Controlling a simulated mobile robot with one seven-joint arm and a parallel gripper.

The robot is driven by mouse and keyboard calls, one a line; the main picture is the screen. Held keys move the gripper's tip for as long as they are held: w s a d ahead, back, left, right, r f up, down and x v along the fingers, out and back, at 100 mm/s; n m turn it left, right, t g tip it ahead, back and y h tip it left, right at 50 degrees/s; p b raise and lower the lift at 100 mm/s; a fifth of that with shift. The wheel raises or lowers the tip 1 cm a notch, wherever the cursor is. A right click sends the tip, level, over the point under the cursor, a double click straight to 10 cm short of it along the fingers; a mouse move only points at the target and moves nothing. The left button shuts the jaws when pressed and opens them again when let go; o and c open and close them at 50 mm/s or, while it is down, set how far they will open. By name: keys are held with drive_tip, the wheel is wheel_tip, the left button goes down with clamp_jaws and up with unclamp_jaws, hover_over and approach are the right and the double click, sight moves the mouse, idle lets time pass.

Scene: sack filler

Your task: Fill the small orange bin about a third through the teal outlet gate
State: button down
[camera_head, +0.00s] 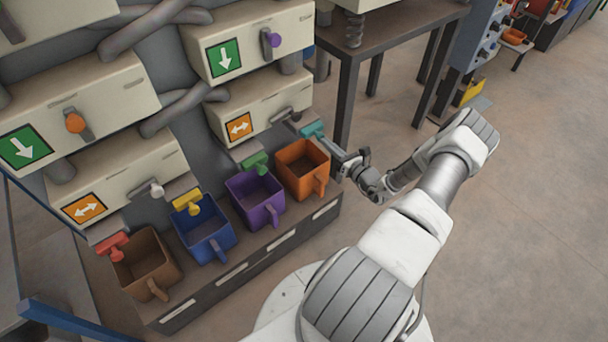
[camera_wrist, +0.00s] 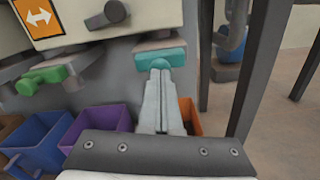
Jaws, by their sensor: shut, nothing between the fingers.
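The small orange bin (camera_head: 302,168) stands at the right end of a row of bins, its handle toward the front. Its inside looks empty in the head view. In the wrist view only a strip of the orange bin (camera_wrist: 190,115) shows; my gripper hides the rest. The teal outlet gate (camera_head: 312,130) is just above and behind the bin. In the wrist view the teal gate (camera_wrist: 160,57) lies just beyond my fingertips. My gripper (camera_head: 335,150) is shut and empty, its tips at or very near the teal gate (camera_wrist: 160,68); I cannot tell whether they touch.
Purple (camera_head: 254,195), blue (camera_head: 203,230) and brown bins (camera_head: 145,262) stand left of the orange bin, under green (camera_head: 255,163), yellow (camera_head: 187,199) and red gates (camera_head: 112,246). A dark table (camera_head: 395,35) stands behind. The floor (camera_head: 530,200) at right is clear.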

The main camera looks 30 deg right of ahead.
drive_tip(key=s+p, duration=0.1)
drive_tip(key=s, duration=0.7)
drive_tip(key=shift+s+d+p, duration=0.35)
drive_tip(key=shift+s, duration=0.05)
